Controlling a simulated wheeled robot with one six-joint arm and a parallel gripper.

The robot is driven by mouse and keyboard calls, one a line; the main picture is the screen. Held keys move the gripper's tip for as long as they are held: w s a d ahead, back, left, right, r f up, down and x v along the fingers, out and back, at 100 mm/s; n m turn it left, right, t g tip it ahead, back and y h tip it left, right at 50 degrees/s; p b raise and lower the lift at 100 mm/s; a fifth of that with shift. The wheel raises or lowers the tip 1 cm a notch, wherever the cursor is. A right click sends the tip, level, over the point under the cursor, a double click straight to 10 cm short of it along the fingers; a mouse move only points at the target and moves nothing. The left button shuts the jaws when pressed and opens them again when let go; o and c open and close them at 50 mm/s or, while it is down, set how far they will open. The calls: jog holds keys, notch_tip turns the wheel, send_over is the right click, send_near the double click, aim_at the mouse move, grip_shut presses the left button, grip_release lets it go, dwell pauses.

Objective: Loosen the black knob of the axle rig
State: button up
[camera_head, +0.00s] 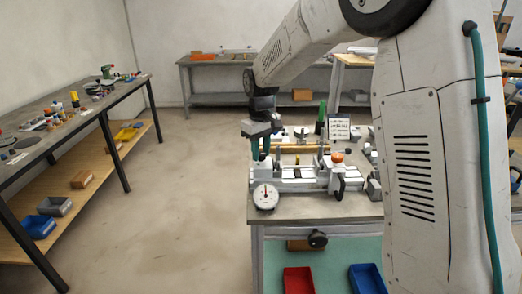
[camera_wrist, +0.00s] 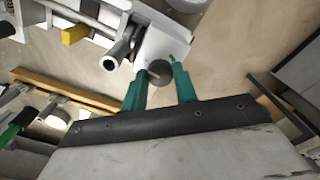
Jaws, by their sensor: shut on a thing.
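My gripper (camera_wrist: 161,77) has two teal fingers, one on each side of a round black knob (camera_wrist: 159,70) in the wrist view, and is shut on it. The knob sits at the end of a pale block of the axle rig (camera_wrist: 152,46), beside a grey tube. In the head view my gripper (camera_head: 261,154) points down over the left end of the axle rig (camera_head: 305,185). The knob cannot be made out there.
A dial gauge (camera_head: 265,196) stands at the bench's front left, close to my gripper. A black handwheel (camera_head: 338,188) and an orange knob (camera_head: 337,157) are to the right. A brass-coloured bar (camera_head: 300,148) lies behind. Red (camera_head: 298,280) and blue bins sit below.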

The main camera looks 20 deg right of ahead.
aim_at(261, 153)
jog(key=o, duration=1)
jog(key=shift+r, duration=0.15)
notch_tip(261, 153, up, 8)
jog(key=shift+f, duration=0.15)
